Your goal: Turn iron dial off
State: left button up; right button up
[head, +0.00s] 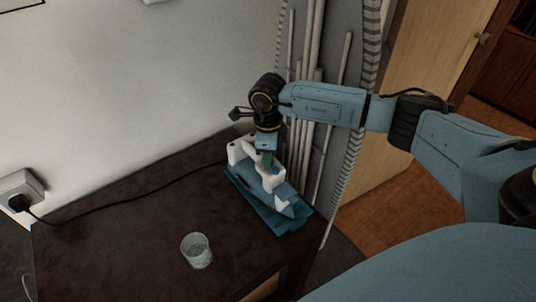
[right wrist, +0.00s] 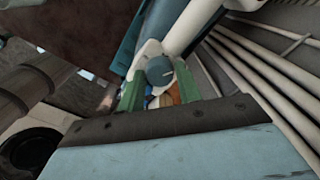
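The iron (head: 283,197), white and blue, lies on a teal base at the far right part of a dark table. Its round blue-grey dial (right wrist: 160,71), with a thin line on its face, sits in a white surround; a small blue part (head: 276,171) shows on the iron in the head view. My right gripper (head: 266,158) points down right at the iron. In the right wrist view its green fingertips (right wrist: 160,92) are apart, with the dial just beyond and between them. I cannot tell whether they touch it. My left gripper is not in view.
The dark table (head: 120,235) carries a clear glass (head: 196,250) near its front. A black cord runs from the iron to a wall socket (head: 20,190). White poles (head: 315,80) and a grey ironing board stand close behind my right gripper. The table's left part is clear.

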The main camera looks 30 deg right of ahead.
jog(key=o, duration=0.3)
jog(key=shift+o, duration=0.2)
notch_tip(320, 180, up, 13)
jog(key=shift+r, duration=0.2)
dwell(0.6)
